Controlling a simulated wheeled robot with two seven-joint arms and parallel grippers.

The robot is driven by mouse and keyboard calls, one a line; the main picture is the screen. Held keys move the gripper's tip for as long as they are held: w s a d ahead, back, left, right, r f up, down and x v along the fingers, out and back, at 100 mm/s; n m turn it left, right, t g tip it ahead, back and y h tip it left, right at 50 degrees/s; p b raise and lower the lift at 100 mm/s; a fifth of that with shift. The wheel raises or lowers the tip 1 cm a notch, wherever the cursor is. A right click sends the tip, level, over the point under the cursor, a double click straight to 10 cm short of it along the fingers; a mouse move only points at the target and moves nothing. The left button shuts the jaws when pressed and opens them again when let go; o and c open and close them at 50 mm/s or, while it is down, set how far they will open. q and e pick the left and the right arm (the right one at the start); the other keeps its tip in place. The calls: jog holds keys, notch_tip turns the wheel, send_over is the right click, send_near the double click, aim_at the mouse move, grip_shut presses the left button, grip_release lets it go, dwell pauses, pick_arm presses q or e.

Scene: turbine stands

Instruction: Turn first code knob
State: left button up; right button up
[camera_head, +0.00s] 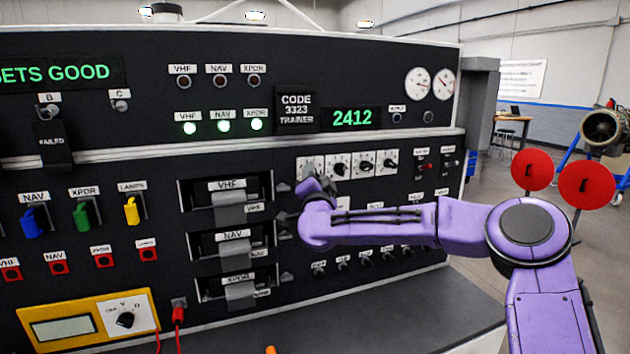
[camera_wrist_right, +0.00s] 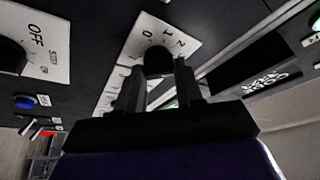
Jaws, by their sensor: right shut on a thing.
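The first code knob is the leftmost of a row of black knobs on white dial plates. In the head view my right gripper (camera_head: 311,180) covers it, and only part of its white plate (camera_head: 309,163) shows. In the right wrist view, the dark first code knob (camera_wrist_right: 158,61) sits between the two fingers of my right gripper (camera_wrist_right: 160,80), which is shut on it. Digits 0, 1 and 2 show on its plate. The other code knobs (camera_head: 364,165) stand to the right. The green display (camera_head: 352,118) reads 2412. My left gripper is not in view.
The black label (camera_head: 296,109) reads CODE 3323 TRAINER. VHF, NAV and XPDR handles (camera_head: 232,241) lie left of my right gripper. Small toggle switches (camera_head: 343,265) run below my forearm. A yellow meter (camera_head: 88,319) stands at lower left. The bench top (camera_head: 400,310) is mostly clear.

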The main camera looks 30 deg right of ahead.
jog(key=shift+m+g, duration=1)
jog(key=shift+m, duration=1.3)
jog(key=o, duration=1)
jog(key=shift+o, duration=0.2)
jog(key=b+v, duration=0.3)
jog(key=v, duration=0.7)
jog(key=shift+s+a+b, duration=0.15)
jog(key=shift+s+b, duration=0.05)
jog(key=shift+b, duration=0.15)
jog(key=shift+f, duration=0.15)
